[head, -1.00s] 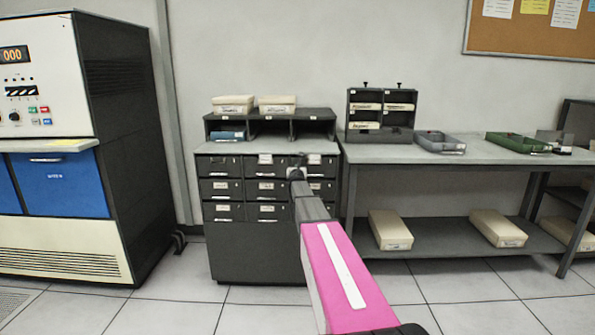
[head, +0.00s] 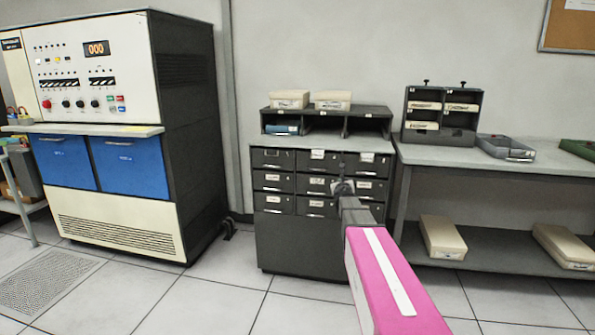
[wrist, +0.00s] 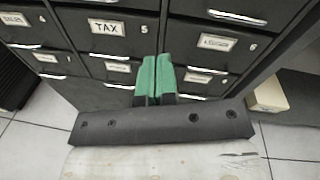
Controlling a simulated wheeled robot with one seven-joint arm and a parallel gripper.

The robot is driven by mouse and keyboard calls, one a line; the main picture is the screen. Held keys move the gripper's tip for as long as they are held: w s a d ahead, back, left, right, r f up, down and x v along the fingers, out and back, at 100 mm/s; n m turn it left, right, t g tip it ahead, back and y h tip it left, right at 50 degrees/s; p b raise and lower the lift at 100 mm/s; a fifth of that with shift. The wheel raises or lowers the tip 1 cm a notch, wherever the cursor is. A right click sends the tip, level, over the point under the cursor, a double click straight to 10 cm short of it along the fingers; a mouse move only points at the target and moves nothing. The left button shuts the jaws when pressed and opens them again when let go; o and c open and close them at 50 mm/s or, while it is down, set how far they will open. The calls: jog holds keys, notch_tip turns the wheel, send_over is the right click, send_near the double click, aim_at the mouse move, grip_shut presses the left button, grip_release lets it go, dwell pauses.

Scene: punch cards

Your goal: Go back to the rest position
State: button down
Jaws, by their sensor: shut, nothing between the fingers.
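My gripper (wrist: 154,98) shows in the wrist view with its two green-tipped fingers together and nothing between them. It points at the front of a dark drawer cabinet (wrist: 200,70), whose drawers carry white labels; one reads TAX (wrist: 104,27). I cannot tell whether the fingertips touch the drawer fronts. In the head view my arm, with its pink link, reaches forward to the right part of the drawer cabinet (head: 290,240). The fingers are hidden there behind the wrist. All the drawers that show look shut.
A machine with blue drawers (head: 135,165) stands at the left. A table (head: 480,160) at the right bears a card rack (head: 440,115) and a grey tray (head: 506,147). Cream boxes (head: 442,237) lie on its lower shelf.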

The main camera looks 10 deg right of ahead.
jog(key=s+a+f+n+g+y, duration=0.3)
jog(key=s+a+f+n+g, duration=0.1)
jog(key=s+a+f+n, duration=0.45)
jog(key=s+a+f+n+g+y, duration=0.4)
jog(key=s+f+n, duration=0.4)
jog(key=n, duration=0.4)
jog(key=s+f+n+g+h, duration=0.1)
jog(key=s+f+n+g, duration=0.2)
jog(key=s+n, duration=0.4)
jog(key=s+a+f+n+g+h, duration=0.1)
jog(key=s+n+g, duration=0.4)
jog(key=s, duration=1.1)
notch_tip(320, 180, down, 2)
jog(key=n+h, duration=0.1)
jog(key=n, duration=0.2)
jog(key=shift+a+g, duration=0.25)
jog(key=shift+g, duration=0.05)
